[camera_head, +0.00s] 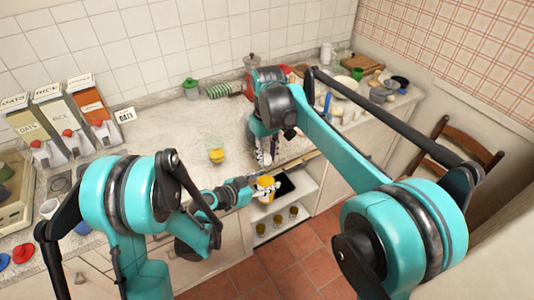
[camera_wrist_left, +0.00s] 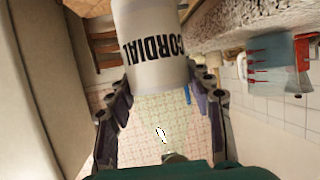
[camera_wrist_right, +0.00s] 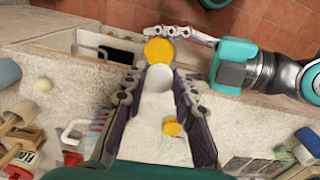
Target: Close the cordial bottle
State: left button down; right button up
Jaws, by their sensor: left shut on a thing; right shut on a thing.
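The cordial bottle (camera_head: 265,190) is yellow with a white label and stands roughly upright in my left gripper (camera_head: 256,187), in front of the counter edge. The left wrist view shows the CORDIAL label (camera_wrist_left: 155,45) between the fingers of that gripper (camera_wrist_left: 162,88). In the right wrist view the bottle's round yellow top (camera_wrist_right: 159,50) faces up, just beyond the fingertips of my right gripper (camera_wrist_right: 160,86). The right gripper is shut on a white, round, cap-like piece (camera_wrist_right: 160,77), apparently the cap. In the head view my right gripper (camera_head: 264,160) is above and behind the bottle.
A small vessel of yellow contents (camera_head: 216,156) stands on the counter (camera_head: 175,135). Cereal dispensers (camera_head: 68,125) stand at the left, crowded kitchenware at the right.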

jog(key=shift+f, duration=0.3)
jog(key=m, duration=0.4)
jog(key=shift+a+m, duration=0.15)
jog(key=shift+m, duration=0.25)
jog(key=m, duration=0.4)
jog(key=shift+a+m, duration=0.1)
jog(key=shift+m, duration=0.3)
jog(key=m, duration=0.7)
jog(key=shift+a, duration=0.15)
jog(key=m, duration=0.4)
jog(key=shift+w+m, duration=0.2)
jog(key=shift+m, duration=0.2)
jog(key=m, duration=0.7)
jog(key=shift+w, duration=0.15)
jog(key=m, duration=0.7)
jog(key=shift+w, duration=0.15)
